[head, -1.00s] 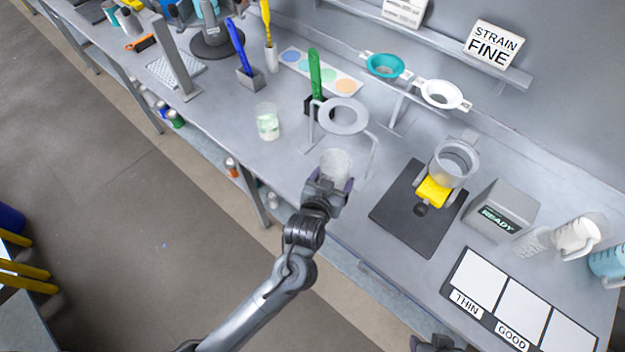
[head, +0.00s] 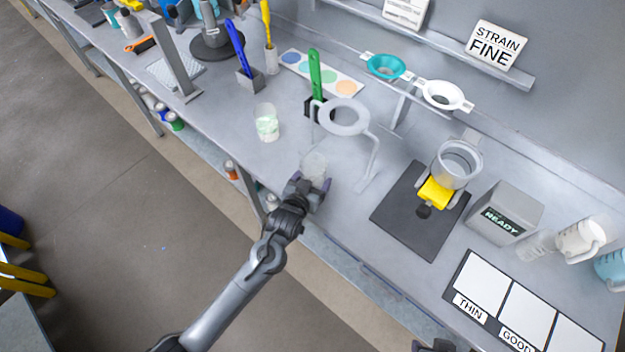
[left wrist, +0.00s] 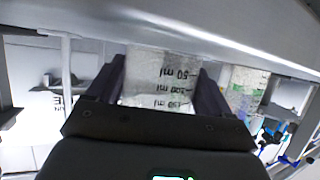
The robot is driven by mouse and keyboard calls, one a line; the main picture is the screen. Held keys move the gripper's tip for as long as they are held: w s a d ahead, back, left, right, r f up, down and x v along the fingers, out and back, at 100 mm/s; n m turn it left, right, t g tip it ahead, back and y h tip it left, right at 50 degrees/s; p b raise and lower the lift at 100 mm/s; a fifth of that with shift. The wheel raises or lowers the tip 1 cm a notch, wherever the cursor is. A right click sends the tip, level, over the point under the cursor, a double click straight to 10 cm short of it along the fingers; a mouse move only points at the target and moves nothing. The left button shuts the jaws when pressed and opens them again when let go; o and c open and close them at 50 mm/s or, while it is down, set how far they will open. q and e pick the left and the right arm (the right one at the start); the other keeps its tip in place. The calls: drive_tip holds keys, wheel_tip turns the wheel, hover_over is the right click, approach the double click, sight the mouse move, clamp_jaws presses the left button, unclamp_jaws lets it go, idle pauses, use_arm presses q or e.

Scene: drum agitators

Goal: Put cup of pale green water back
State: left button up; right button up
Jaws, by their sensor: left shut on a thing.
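My left gripper (head: 308,188) is shut on a clear measuring cup (head: 315,166) near the front edge of the bench, left of the ring stand. In the left wrist view the held cup (left wrist: 160,80) sits between both fingers, with ml marks on its wall. Its contents look almost colourless; I cannot tell a tint. A second clear cup (head: 267,128) with pale green, whitish contents stands on the bench to the left and farther back. It also shows right of the fingers in the left wrist view (left wrist: 243,92). My right gripper (head: 436,346) only just shows at the bottom edge.
A ring stand (head: 343,117) is right of the held cup. Farther right are a black mat (head: 412,222), a grey READY box (head: 506,212) and a THIN/GOOD card (head: 485,283). A green-handled tool (head: 314,72) stands behind. Bench around the second cup is clear.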

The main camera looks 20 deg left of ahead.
use_arm(q)
drive_tip(key=shift+f, duration=0.15)
drive_tip(key=o, duration=1)
drive_tip(key=shift+c, duration=0.2)
drive_tip(key=shift+r, duration=0.2)
drive_tip(key=p+v, duration=0.1)
drive_tip(key=v, duration=1.1)
drive_tip(key=s+a+f+m+g, duration=0.1)
drive_tip(key=s+g, duration=0.4)
drive_tip(key=s, duration=0.5)
drive_tip(key=s+a+f+g, duration=0.2)
drive_tip(key=s+a+g, duration=0.1)
drive_tip(key=s, duration=0.6)
drive_tip(key=shift+s+a+m+g, duration=0.35)
drive_tip(key=shift+s+m+g, duration=0.05)
drive_tip(key=shift+g, duration=0.5)
drive_tip(key=shift+p, duration=0.3)
